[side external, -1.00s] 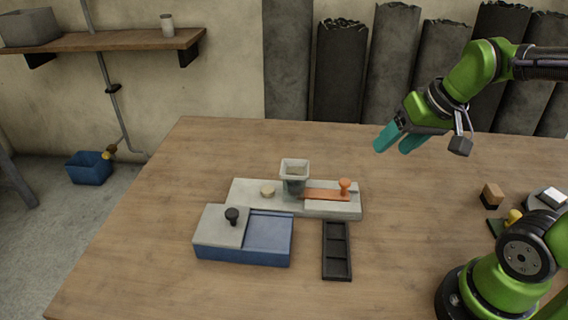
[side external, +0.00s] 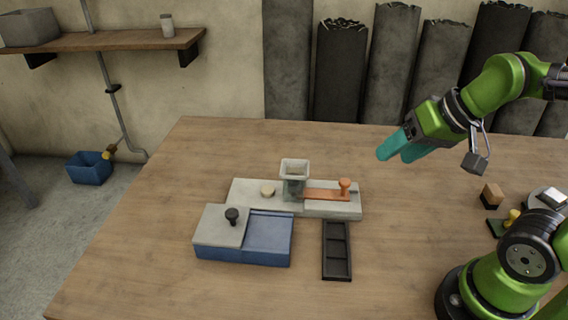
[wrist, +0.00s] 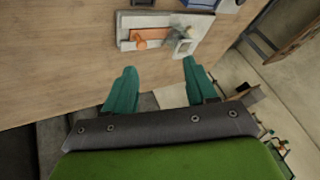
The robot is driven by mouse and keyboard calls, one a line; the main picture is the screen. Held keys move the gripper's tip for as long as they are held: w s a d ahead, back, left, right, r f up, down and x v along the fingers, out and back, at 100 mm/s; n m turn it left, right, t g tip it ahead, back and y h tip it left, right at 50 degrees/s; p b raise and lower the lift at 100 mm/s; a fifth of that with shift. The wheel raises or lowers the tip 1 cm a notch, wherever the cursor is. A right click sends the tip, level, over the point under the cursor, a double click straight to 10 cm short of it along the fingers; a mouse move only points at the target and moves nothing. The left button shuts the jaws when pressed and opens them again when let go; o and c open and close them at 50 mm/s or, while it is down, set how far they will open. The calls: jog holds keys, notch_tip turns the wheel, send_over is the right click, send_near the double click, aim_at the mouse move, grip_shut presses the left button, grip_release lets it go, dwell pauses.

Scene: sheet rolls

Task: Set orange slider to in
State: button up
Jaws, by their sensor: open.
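The orange slider (side external: 326,194) is a flat strip with an upright orange knob (side external: 345,186) near its right end. It lies in a pale grey base (side external: 245,191), and its left end meets a square, see-through hopper (side external: 294,172). The slider also shows in the wrist view (wrist: 152,34), beyond my fingertips. My gripper (side external: 399,149) has teal fingers, is open and empty, and is raised above the table to the right of and behind the slider. In the wrist view my gripper (wrist: 160,75) shows its two fingers wide apart.
A blue box (side external: 243,252) with a grey lid and black knob stands in front of the base. A black tray (side external: 337,250) lies right of it. A wood block (side external: 492,195) and small items sit far right. The table between is clear.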

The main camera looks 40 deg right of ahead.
jog(key=w+d+f+n+g+y, duration=0.25)
jog(key=w+d+n+g, duration=0.35)
jog(key=w+d+n, duration=0.8)
jog(key=n, duration=0.9)
send_near(345, 180)
jog(key=shift+g, duration=0.3)
jog(key=x, duration=0.8)
jog(key=shift+w+f, duration=0.15)
grip_shut()
